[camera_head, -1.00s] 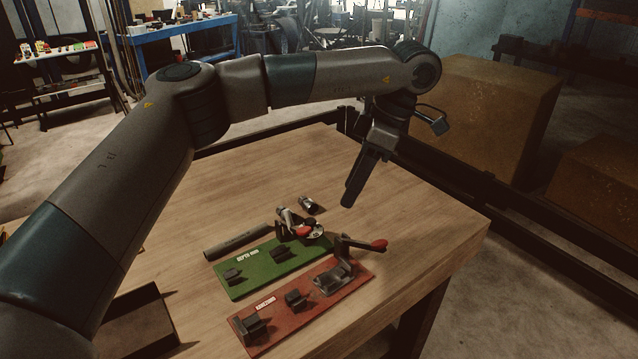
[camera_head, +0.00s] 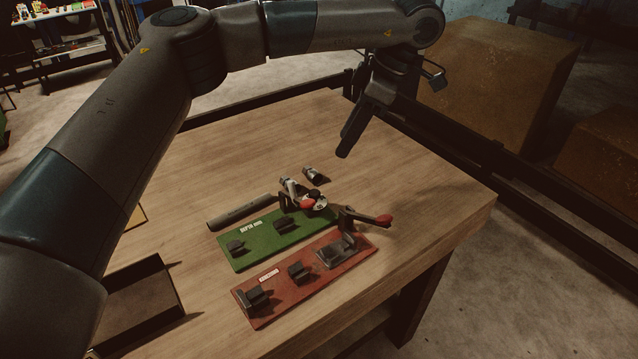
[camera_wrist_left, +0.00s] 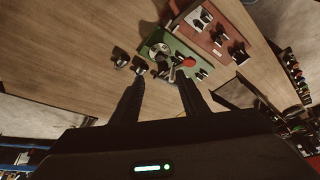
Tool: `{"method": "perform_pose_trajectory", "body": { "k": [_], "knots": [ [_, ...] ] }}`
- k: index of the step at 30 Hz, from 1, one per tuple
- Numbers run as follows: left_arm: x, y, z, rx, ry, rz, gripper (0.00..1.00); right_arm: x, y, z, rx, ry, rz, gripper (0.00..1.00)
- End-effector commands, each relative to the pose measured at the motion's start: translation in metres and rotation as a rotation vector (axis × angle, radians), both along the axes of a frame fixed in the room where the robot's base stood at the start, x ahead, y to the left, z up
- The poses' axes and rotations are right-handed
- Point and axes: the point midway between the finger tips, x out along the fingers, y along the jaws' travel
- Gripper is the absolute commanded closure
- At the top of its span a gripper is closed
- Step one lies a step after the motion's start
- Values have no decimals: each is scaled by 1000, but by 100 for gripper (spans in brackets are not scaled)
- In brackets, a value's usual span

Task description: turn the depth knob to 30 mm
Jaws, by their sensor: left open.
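The green board (camera_head: 257,248) lies on the table with a label reading "DEPTH" and a second word too blurred to read. A metal assembly with a round pale dial (camera_head: 320,203) and a red-tipped lever (camera_head: 307,206) stands at its far right end. I cannot make out a knob scale or a 30 mm mark. In the left wrist view the dial (camera_wrist_left: 158,50) and red tip (camera_wrist_left: 189,61) lie just past the fingertips. My left gripper (camera_head: 344,150) points down above the table, behind the dial and touching nothing; it also shows open and empty in the wrist view (camera_wrist_left: 157,80). My right gripper is out of view.
A red board (camera_head: 262,311) with blocks and a red-handled clamp (camera_head: 375,219) lies in front. A grey tube (camera_head: 240,212) and a small metal fitting (camera_head: 315,175) lie behind the green board. A dark tray (camera_head: 140,300) is at left. The table's right side is clear.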

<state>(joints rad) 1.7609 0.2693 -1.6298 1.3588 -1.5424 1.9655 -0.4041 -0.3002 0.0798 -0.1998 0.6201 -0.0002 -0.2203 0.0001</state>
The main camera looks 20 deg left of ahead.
Motion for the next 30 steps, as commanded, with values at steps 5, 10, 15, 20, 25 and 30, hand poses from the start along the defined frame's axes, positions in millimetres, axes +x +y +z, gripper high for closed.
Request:
{"method": "perform_pose_trajectory", "body": {
  "k": [5, 10, 15, 20, 25, 30],
  "knots": [
    [-2, 11, -23, 2, 4, 1, 60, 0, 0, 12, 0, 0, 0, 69],
    [-3, 23, -50, 1, 4, 1, 60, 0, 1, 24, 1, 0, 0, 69],
    [-5, 35, -79, 0, 6, 2, 60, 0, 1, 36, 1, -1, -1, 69],
    [-6, 45, -105, 0, 5, 1, 60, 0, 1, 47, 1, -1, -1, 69],
    [-7, 54, -126, 0, 4, 2, 60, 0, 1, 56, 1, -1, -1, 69],
    [-8, 58, -139, 1, 3, 1, 60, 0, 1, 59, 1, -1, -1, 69]
  ]
}}
